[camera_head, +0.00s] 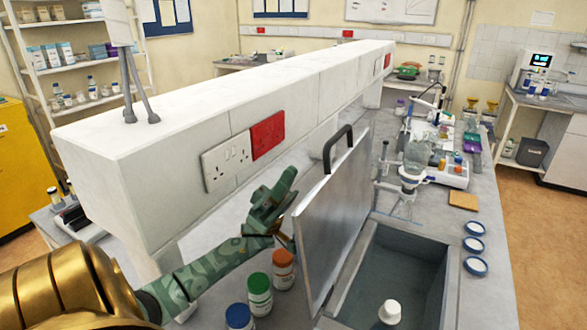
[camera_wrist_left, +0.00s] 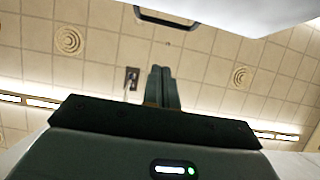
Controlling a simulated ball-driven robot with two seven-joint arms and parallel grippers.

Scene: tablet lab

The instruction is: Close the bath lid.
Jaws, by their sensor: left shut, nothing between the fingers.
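The bath lid (camera_head: 332,225) is a flat grey metal panel. In the head view it stands raised, nearly upright, along the left side of the bath (camera_head: 400,265). Its black handle (camera_head: 338,148) is at the top edge. The bath is open, with a white-capped item (camera_head: 390,311) inside. My left gripper (camera_head: 286,240) is at the left, back side of the lid, close to it; I cannot tell whether it touches. In the left wrist view its fingers (camera_wrist_left: 162,88) are together and empty, and a dark handle-like loop (camera_wrist_left: 167,18) shows above. My right gripper is not in view.
A white overhead beam with sockets (camera_head: 227,163) runs behind my left gripper. Bottles with orange (camera_head: 283,268), green (camera_head: 259,294) and blue (camera_head: 239,317) caps stand below it, left of the lid. Round lids (camera_head: 474,246) and glassware (camera_head: 412,175) are right of and beyond the bath.

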